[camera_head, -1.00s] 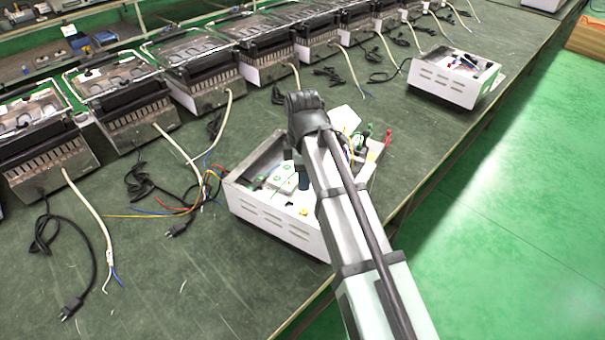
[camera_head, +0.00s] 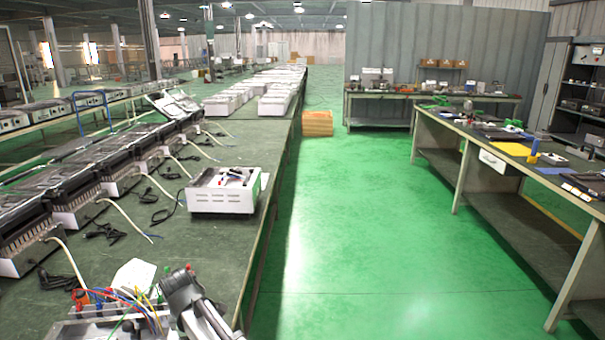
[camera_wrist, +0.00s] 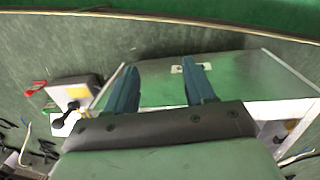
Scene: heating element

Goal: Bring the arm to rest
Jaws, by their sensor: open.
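My gripper (camera_wrist: 160,78) shows in the wrist view with its two dark fingers apart and nothing visible between them. A metal box with a flat grey-green face (camera_wrist: 235,78) lies beyond the fingers; I cannot tell whether they touch it. In the head view my arm (camera_head: 194,305) rises from the bottom edge beside an open white housing (camera_head: 75,329) with red, blue and yellow wires. The fingers are out of sight in the head view.
A second white housing (camera_head: 222,192) stands further along the green workbench (camera_head: 205,255). A row of dark-topped units (camera_head: 85,180) with cables lines the left. Green floor (camera_head: 350,230) lies open between this bench and another workbench (camera_head: 480,155) at right.

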